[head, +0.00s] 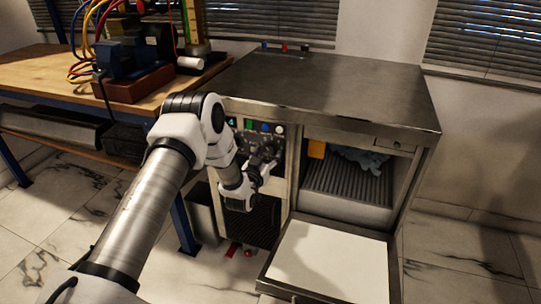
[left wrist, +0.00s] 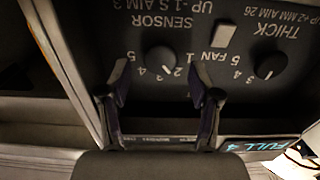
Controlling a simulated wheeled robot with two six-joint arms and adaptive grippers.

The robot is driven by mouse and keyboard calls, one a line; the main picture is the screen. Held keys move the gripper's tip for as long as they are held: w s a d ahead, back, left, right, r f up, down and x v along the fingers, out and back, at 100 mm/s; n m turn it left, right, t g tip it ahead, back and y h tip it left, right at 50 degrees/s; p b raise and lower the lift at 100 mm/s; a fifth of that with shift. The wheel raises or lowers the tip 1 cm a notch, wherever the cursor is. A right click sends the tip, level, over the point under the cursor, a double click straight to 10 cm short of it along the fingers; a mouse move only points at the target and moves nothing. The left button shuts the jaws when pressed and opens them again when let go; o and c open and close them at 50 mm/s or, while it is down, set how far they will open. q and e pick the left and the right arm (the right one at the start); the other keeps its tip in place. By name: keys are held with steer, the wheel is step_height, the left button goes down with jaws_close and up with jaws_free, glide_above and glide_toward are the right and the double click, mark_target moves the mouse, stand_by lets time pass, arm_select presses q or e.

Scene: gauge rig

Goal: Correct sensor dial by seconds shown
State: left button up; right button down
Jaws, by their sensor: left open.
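The sensor dial (left wrist: 160,60) is a dark round knob on a dark panel (left wrist: 140,20), which appears upside down in the left wrist view. Its label reads "SENSOR UP -1 S AIM 3", with numbers around the knob. A pale mark on its lower right side seems to point near the 2, but is small. My left gripper (left wrist: 158,76) is open, with one finger on each side of the dial in this view; I cannot tell whether they touch it. In the head view my left gripper (head: 265,168) is at the cabinet's control panel (head: 250,130), partly hiding it. My right gripper is not in view.
A second knob (left wrist: 270,65) labelled "THICK" and a pale "FAN" switch (left wrist: 224,34) sit beside the dial. The metal cabinet (head: 330,90) has a low white-topped drawer or flap (head: 330,262) projecting at right. A wooden workbench (head: 45,75) stands at left.

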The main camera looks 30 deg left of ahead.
arm_select(q)
steer(key=shift+w+a+f, duration=0.15)
steer(key=shift+w, duration=0.55)
steer(key=shift+w+a, duration=0.1)
steer(key=shift+w, duration=0.15)
steer(key=c, duration=1.1)
steer(key=m+p, duration=0.2)
steer(key=m, duration=0.1)
steer(key=shift+r+m, duration=0.2)
steer(key=shift+m, duration=0.1)
steer(key=shift+f+m+p, duration=0.1)
steer(key=shift+m+p, duration=0.9)
steer(key=shift+m, duration=1)
